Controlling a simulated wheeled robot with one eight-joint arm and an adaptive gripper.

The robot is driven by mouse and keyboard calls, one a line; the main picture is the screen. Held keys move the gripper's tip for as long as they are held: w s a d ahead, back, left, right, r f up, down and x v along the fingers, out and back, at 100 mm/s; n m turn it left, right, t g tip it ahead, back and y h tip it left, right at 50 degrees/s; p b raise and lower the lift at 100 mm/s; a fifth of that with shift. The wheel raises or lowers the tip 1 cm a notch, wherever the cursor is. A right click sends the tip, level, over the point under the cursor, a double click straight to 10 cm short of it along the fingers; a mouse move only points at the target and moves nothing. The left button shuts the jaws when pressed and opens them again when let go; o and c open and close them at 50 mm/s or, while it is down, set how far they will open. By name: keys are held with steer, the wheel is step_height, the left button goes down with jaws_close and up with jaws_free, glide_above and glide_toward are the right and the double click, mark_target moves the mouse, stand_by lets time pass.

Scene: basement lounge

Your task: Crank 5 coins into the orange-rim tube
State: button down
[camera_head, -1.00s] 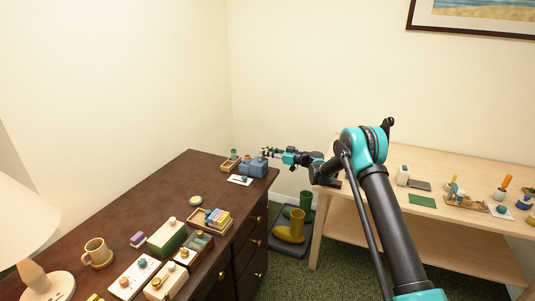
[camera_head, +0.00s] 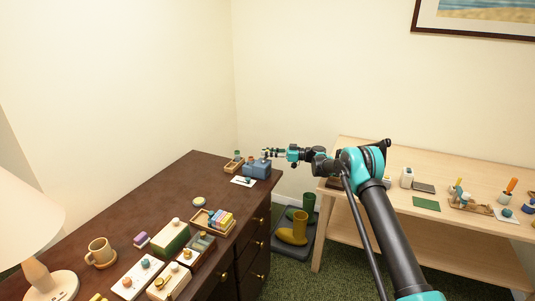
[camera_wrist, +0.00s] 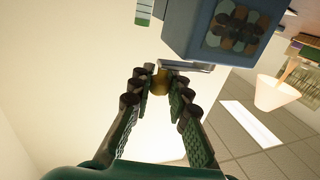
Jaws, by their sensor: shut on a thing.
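The blue coin box (camera_head: 257,171) stands at the far right end of the dark desk. It also shows at the top of the wrist view (camera_wrist: 190,28), with a window of several round brown and grey-green coins (camera_wrist: 238,30). A grey crank arm (camera_wrist: 188,67) with a brass knob (camera_wrist: 160,80) is beside the box. My gripper (camera_head: 266,154) is at the top of the box in the head view. In the wrist view its fingers (camera_wrist: 160,88) are shut around the knob. A pale tube with a green band (camera_wrist: 144,12) shows at the top edge. I cannot make out an orange rim.
A small wooden tray (camera_head: 233,167) with small upright items is left of the box, and a white card (camera_head: 243,181) lies in front. Boxes, a mug (camera_head: 99,252) and a lamp crowd the near desk.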

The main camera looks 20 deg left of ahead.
steer(key=c, duration=1.4)
jaws_free()
steer(key=d, duration=0.4)
steer(key=w+d, duration=0.1)
steer(key=d, duration=0.3)
steer(key=w+d, duration=0.1)
steer(key=d, duration=0.2)
steer(key=shift+w+d, duration=0.2)
steer(key=shift+d, duration=0.2)
